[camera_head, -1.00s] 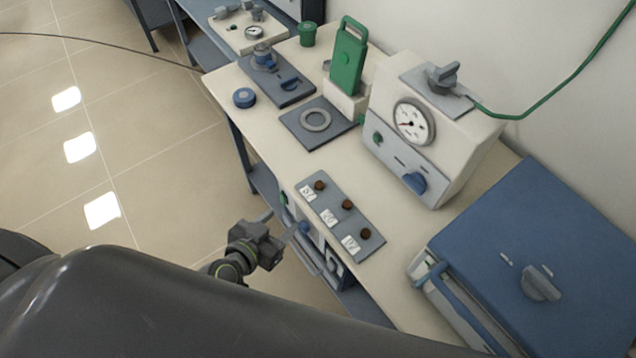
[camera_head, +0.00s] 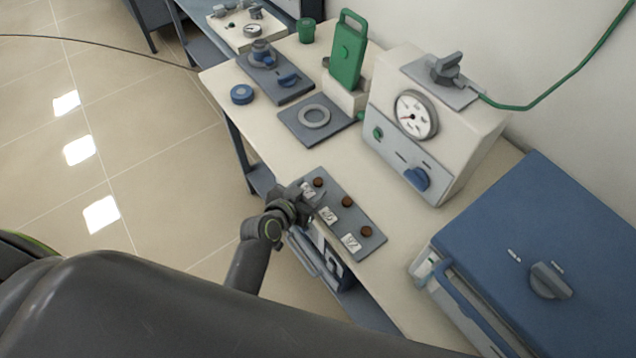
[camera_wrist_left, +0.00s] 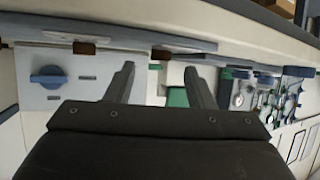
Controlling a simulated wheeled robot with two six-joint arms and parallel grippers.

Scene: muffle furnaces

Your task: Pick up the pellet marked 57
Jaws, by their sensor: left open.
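Three brown pellets sit in a row on a grey tray (camera_head: 373,238), each beside a white label. The far pellet (camera_head: 319,182) is beside a label that my left gripper (camera_head: 306,192) partly covers; it seems to read 57. The middle pellet (camera_head: 347,201) and near pellet (camera_head: 367,232) are by labels that look like 20 and 92. My left gripper is at the tray's left edge, close to the far pellet. In the left wrist view its jaws (camera_wrist_left: 160,78) are open and empty, with a brown pellet (camera_wrist_left: 161,54) beyond, between the fingertips. My right gripper is out of view.
A cream control box with a dial (camera_head: 416,115) stands behind the tray. A blue-topped furnace (camera_head: 540,250) is at the right. A dark plate with a ring (camera_head: 314,118), a green-handled item (camera_head: 348,55) and a blue disc (camera_head: 242,94) are farther back. Bench is clear around the tray.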

